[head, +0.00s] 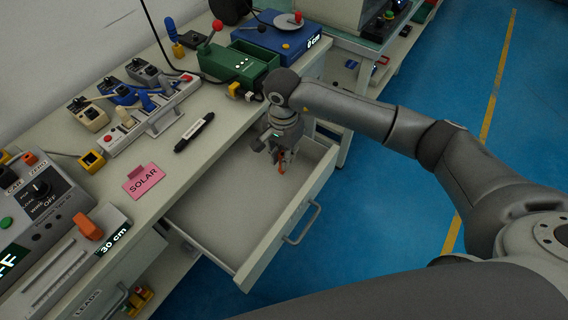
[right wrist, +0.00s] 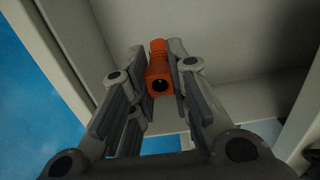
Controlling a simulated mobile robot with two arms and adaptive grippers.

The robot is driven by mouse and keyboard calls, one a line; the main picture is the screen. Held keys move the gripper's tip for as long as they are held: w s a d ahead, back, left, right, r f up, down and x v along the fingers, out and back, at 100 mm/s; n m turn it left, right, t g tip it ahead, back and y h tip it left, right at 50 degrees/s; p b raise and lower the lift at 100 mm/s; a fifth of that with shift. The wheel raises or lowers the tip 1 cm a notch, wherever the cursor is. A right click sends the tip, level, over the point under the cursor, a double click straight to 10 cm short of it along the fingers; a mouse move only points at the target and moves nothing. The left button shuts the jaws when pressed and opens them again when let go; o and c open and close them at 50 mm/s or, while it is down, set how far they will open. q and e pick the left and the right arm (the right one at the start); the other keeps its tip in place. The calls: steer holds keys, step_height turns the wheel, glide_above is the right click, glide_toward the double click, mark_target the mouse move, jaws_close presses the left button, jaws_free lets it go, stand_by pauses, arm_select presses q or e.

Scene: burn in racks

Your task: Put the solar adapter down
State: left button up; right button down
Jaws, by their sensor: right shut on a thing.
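An orange adapter (right wrist: 158,72) is held between the fingers of my right gripper (right wrist: 160,75) in the right wrist view. In the head view my right gripper (head: 280,158) is at the far right part of an open drawer, fingers pointing down, and a bit of the orange adapter (head: 281,168) shows between them. I cannot tell whether the adapter touches the drawer floor. The drawer (head: 215,207) looks otherwise empty. A pink card reading SOLAR (head: 144,181) lies on the bench top left of the drawer. My left gripper is out of view.
A green box (head: 237,65) and a blue scale (head: 282,38) stand farther back. A meter (head: 40,200) is at left.

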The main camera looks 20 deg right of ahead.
steer(key=f, duration=0.2)
steer(key=f+b, duration=0.1)
steer(key=shift+w+d+f+b, duration=0.15)
steer(key=shift+w+f+b, duration=0.05)
steer(key=shift+f+b, duration=0.15)
steer(key=shift+f, duration=0.2)
steer(key=c, duration=1.4)
jaws_free()
steer(key=shift+o, duration=0.2)
steer(key=shift+r, duration=0.1)
